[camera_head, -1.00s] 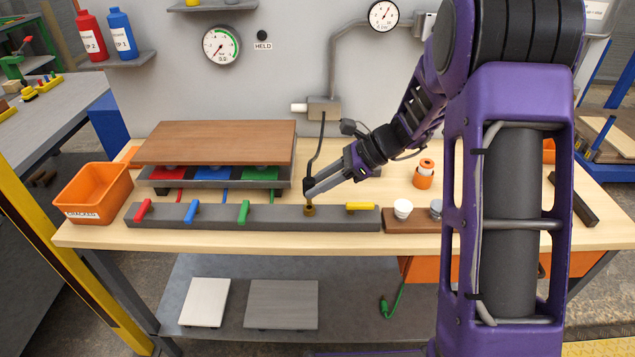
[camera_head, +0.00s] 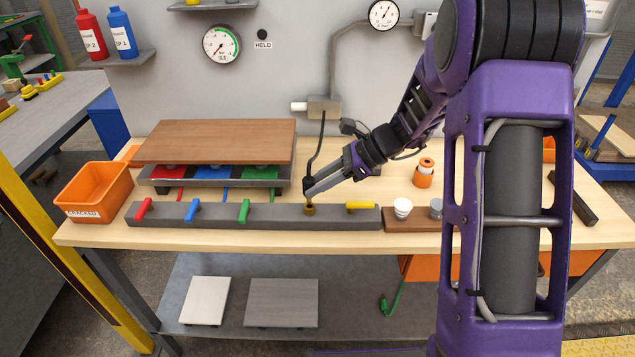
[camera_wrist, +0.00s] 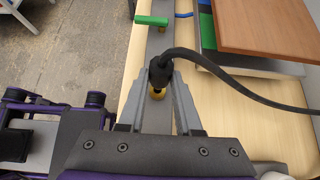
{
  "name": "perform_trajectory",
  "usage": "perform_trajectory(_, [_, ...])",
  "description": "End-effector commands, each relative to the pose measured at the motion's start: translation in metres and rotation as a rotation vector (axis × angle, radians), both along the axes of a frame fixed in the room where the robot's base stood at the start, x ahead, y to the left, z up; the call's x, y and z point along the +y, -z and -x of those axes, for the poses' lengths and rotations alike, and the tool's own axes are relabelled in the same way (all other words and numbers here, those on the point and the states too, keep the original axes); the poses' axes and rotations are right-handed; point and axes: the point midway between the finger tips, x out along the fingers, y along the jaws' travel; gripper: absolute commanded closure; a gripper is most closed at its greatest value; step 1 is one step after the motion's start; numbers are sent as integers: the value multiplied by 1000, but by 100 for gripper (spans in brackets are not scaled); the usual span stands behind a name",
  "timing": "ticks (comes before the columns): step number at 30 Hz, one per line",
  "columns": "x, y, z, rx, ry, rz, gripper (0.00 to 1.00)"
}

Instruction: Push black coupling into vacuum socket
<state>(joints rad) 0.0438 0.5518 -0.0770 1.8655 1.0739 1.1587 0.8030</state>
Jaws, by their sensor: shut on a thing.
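The black coupling (camera_wrist: 160,72) is held between the two fingers of my gripper (camera_wrist: 160,98) in the wrist view. A black hose runs from it to the right there. The brass vacuum socket (camera_wrist: 157,93) shows just below the coupling, at the top of the grey manifold bar. In the head view my gripper (camera_head: 312,190) is shut on the coupling (camera_head: 308,186) directly above the socket (camera_head: 309,209). The coupling looks upright and lined up with the socket. I cannot tell how far, if at all, it sits inside.
The grey manifold bar (camera_head: 280,221) carries red, blue, green and yellow handles. A brown board (camera_head: 215,142) lies on a raised fixture behind it. An orange bin (camera_head: 95,190) stands left. White and grey cups sit on a wooden block (camera_head: 420,224) at the right.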

Motion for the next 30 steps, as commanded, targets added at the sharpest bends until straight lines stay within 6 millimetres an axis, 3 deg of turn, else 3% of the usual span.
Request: perform_trajectory(30, [0,11,0,1,1,-1,100])
